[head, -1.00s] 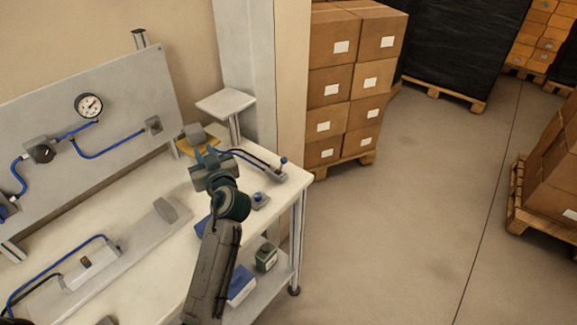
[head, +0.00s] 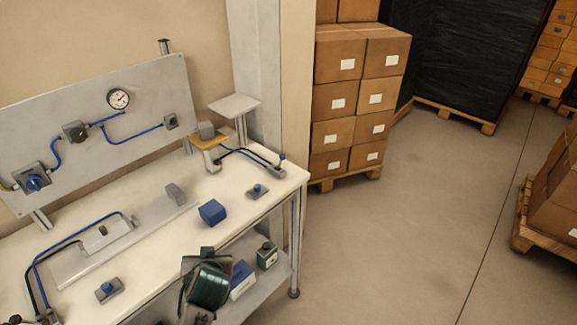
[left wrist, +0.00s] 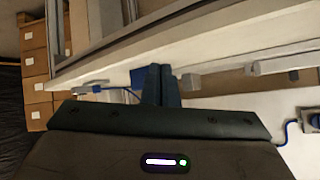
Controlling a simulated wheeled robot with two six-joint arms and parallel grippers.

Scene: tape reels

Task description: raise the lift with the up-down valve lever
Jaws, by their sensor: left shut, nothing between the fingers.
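My left gripper (head: 207,256) is in front of the bench's front edge in the head view, seen from above. In the left wrist view its two fingers (left wrist: 161,86) are together with nothing between them. Two small valves with blue knobs stand on the bench top, one at the right (head: 258,190) and one near the front left (head: 108,289). I cannot tell which is the up-down lever. Another blue-tipped part (head: 281,158) stands at the bench's right end. A small grey platform on a post (head: 234,105), possibly the lift, stands at the back right. My right gripper is not in view.
A blue block (head: 212,212) lies on the bench top (head: 150,250). A grey panel (head: 90,150) with gauge, valves and blue hoses stands behind. A low grey rail unit (head: 110,245) lies across the bench.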

